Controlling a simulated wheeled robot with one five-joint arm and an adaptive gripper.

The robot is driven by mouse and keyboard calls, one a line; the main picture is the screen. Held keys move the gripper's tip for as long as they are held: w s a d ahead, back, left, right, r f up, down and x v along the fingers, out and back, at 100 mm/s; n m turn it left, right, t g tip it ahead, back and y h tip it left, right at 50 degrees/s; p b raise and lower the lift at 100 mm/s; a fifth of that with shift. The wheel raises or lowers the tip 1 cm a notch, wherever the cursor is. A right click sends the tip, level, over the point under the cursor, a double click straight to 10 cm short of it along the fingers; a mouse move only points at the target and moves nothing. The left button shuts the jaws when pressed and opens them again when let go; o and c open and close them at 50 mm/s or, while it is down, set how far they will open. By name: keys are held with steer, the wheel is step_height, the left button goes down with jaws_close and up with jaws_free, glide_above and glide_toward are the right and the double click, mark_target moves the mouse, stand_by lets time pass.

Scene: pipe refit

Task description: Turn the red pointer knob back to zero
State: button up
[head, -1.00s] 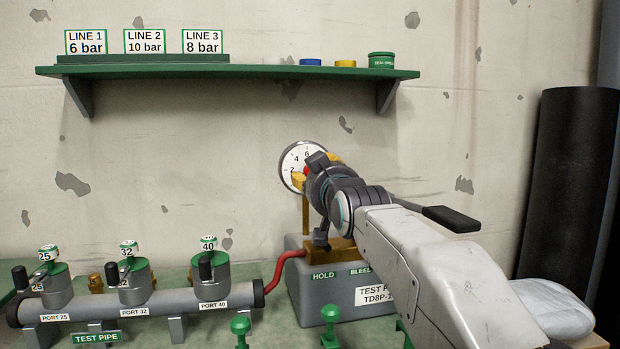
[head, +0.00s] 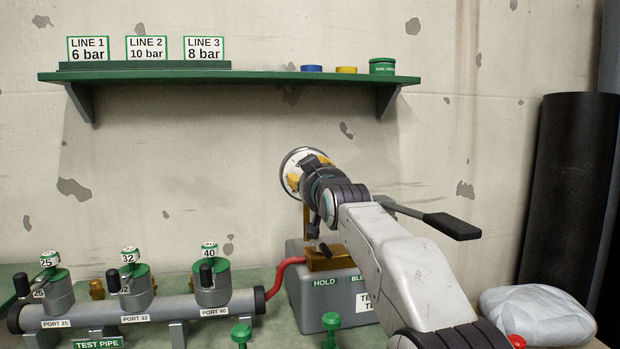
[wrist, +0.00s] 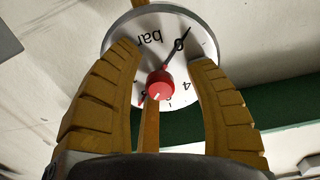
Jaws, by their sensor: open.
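The round white pressure gauge (head: 287,161) stands in front of the wall, and its dial also fills the top of the wrist view (wrist: 207,75). The red knob (wrist: 160,84) sits at the dial's centre, with a white mark at its lower left. A thin black needle (wrist: 179,49) runs from the centre past the 0 to the upper right. My gripper (wrist: 165,55) is open, with one ochre finger on each side of the knob and a visible gap to both. In the head view my gripper (head: 308,170) covers the knob and most of the dial.
The grey test pump box (head: 308,303) stands below the gauge, with a red hose (head: 285,270) running to the test pipe (head: 180,308) at left. A green shelf (head: 230,78) hangs above. A black roll (head: 570,190) stands at right.

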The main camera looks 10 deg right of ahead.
steer(key=shift+o, duration=0.3)
jaws_close()
